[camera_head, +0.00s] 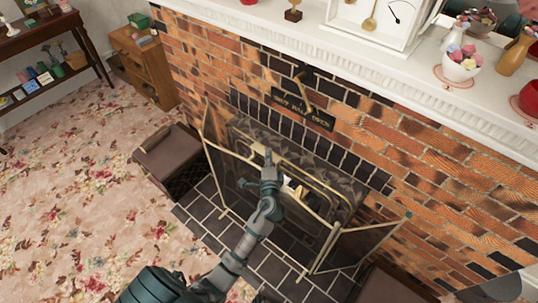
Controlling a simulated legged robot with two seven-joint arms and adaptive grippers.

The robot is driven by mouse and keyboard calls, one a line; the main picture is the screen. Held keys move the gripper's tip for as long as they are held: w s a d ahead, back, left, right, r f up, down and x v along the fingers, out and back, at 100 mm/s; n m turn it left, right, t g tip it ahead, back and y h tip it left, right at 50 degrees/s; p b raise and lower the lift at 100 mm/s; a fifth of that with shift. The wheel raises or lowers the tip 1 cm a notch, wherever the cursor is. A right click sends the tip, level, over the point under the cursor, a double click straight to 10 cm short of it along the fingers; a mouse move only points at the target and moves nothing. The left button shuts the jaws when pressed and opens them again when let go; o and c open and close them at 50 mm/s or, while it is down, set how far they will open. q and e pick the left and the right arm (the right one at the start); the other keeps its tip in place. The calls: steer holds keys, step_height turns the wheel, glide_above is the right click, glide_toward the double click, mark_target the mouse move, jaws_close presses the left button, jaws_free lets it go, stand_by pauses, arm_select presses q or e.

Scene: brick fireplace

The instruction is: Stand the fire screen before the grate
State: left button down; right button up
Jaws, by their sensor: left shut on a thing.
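The folding fire screen (324,250) has a thin gold frame and dark see-through mesh panels. It stands upright on the dark tiled hearth, in front of the fireplace opening, with its side panels angled. My left gripper (268,162) is shut on the fire screen at the middle of its top rail, and my forearm crosses in front of the middle panel. The grate (318,190) shows behind the screen, partly hidden by mesh and gripper. My right gripper is not in view.
A brown box (168,150) stands left of the hearth (205,222), and another brown top (390,288) shows at lower right. The white mantel (350,55) overhangs above, carrying a clock and bowls. Floral carpet (85,190) is open at left.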

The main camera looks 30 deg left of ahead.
arm_select(q)
steer(key=shift+f+b, duration=0.2)
steer(key=shift+b, duration=0.1)
stand_by(0.4)
steer(key=shift+w, duration=0.35)
stand_by(0.4)
steer(key=c, duration=1.2)
jaws_free()
steer(key=shift+s, duration=0.1)
steer(key=shift+o, duration=0.4)
steer(key=shift+d+f, duration=0.1)
steer(key=shift+f, duration=0.25)
steer(key=shift+o, duration=1.4)
steer(key=shift+r, duration=0.1)
